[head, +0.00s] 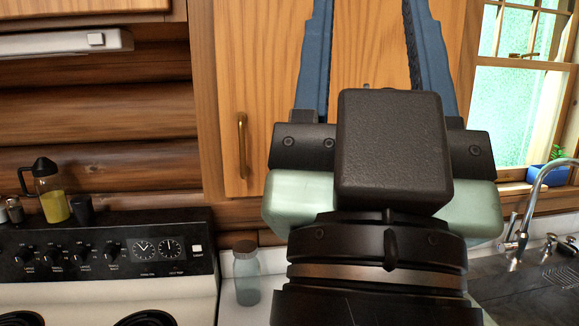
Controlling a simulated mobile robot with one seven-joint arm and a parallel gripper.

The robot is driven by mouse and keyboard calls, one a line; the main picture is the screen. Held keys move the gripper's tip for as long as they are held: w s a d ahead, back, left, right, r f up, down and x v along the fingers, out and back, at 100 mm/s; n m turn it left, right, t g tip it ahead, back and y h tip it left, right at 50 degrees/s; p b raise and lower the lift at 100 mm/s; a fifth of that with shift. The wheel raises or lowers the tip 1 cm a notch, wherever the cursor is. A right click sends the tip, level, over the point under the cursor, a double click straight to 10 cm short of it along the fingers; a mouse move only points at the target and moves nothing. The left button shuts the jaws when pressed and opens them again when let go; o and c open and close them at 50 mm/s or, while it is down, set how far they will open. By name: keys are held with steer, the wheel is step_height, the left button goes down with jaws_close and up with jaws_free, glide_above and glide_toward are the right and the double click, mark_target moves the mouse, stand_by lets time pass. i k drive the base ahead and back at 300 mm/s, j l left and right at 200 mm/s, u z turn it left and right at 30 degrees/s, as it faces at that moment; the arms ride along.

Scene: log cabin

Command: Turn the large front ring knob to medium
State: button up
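The stove's black control panel (184,262) stands at the left, with several black knobs in a row on its left part. The leftmost knob (27,258) and the rightmost knob (112,252) are both in view. Their labels are too small to read surely, so I cannot tell which is the large front one or how each is set. My gripper (365,12) is in the middle of the view, pointing up in front of the wooden cabinet. Its two blue fingers are well apart with nothing between them. It is far to the right of the knobs and touches none.
Dark burners (148,319) show on the stove top. A glass jar (246,275) stands on the counter right of the stove. An oil bottle (52,192) and small containers stand behind the panel. A range hood (62,42) hangs above. The sink faucet (522,220) is at the right.

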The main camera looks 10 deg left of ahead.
mark_target(81, 253)
steer(key=l+u, duration=0.1)
steer(key=u, duration=0.3)
steer(key=l+u, duration=0.15)
steer(key=u, duration=0.25)
steer(key=l+u, duration=0.15)
steer(key=u, duration=0.25)
steer(key=l+u, duration=0.15)
steer(key=u, duration=0.25)
